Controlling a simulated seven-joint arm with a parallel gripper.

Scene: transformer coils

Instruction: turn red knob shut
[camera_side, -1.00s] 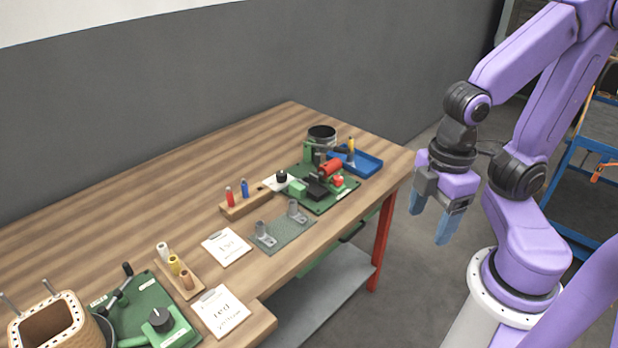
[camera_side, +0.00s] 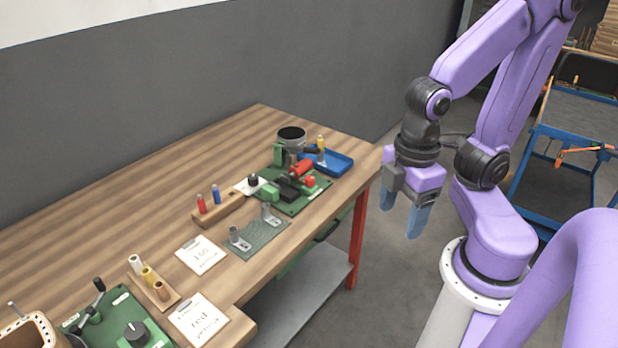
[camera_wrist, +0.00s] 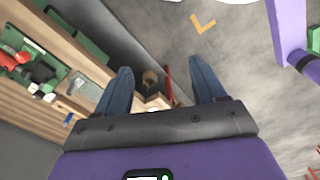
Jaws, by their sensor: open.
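The red knob (camera_side: 310,181) is a small round red piece near the right edge of a green board (camera_side: 290,205) at the far right part of the wooden table. A thicker red cylinder (camera_side: 302,168) lies just behind it on the same board. My gripper (camera_side: 404,211) hangs off the table's right end, fingers down and apart, holding nothing. In the wrist view its two blue fingers (camera_wrist: 160,68) are spread with the floor and table edge beyond. Red parts of the board (camera_wrist: 20,57) show at that view's left edge; I cannot tell which is the knob.
A wooden rack (camera_side: 218,208) with red and blue pegs, a grey-green plate (camera_side: 256,238) and white cards (camera_side: 200,254) lie nearer. The table's red leg (camera_side: 358,235) is below my gripper's left.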

